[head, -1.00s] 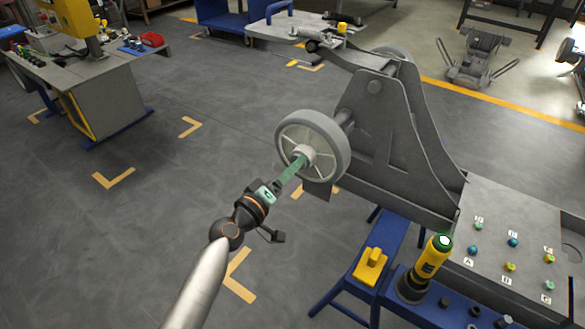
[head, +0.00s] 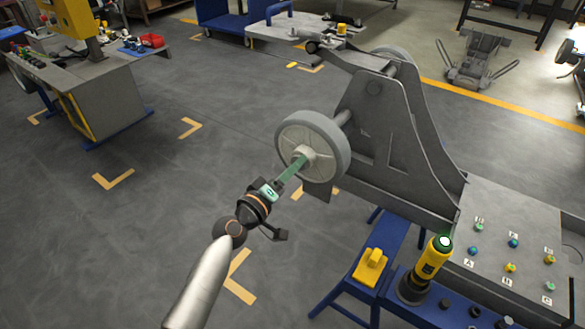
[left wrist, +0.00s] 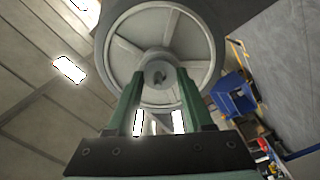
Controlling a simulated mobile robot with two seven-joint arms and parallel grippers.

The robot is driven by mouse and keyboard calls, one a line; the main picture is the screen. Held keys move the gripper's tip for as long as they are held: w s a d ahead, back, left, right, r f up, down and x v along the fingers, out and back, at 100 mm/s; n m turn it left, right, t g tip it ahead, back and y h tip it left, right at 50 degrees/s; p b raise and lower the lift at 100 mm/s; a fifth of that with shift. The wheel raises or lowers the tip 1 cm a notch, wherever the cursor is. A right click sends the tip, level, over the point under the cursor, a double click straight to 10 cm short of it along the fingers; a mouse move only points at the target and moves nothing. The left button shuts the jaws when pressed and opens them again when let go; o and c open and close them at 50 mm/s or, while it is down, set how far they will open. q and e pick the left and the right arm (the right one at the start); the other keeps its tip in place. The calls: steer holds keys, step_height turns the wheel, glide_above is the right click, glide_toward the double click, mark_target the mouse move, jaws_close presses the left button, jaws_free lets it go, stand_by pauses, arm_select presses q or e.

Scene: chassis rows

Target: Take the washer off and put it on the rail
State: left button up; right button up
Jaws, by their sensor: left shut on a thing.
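A grey wheel (head: 335,150) is mounted on an axle at the side of the grey chassis (head: 385,145). My left gripper (head: 301,162) has green fingers and reaches to the wheel's hub. In the left wrist view, the two fingertips (left wrist: 158,80) are on either side of the round end of the hub (left wrist: 157,58), shut on a small round part there. The washer seems to be this part, but the fingers largely hide it and its edge is unclear. A blue rail (head: 385,299) with small dark parts along it runs at the lower right. My right gripper is not in view.
A yellow drill (head: 433,258) stands in a dark holder at the rail. A yellow block (head: 370,266) sits on a blue stand beside it. A grey panel with lettered coloured knobs (head: 512,242) is at the right. The floor (head: 130,240) left of the wheel is clear.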

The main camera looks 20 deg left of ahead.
arm_select(q)
steer(key=o, duration=0.6)
steer(key=c, duration=0.6)
steer(key=shift+o, duration=0.2)
steer(key=v, duration=0.6)
steer(key=shift+s, duration=0.1)
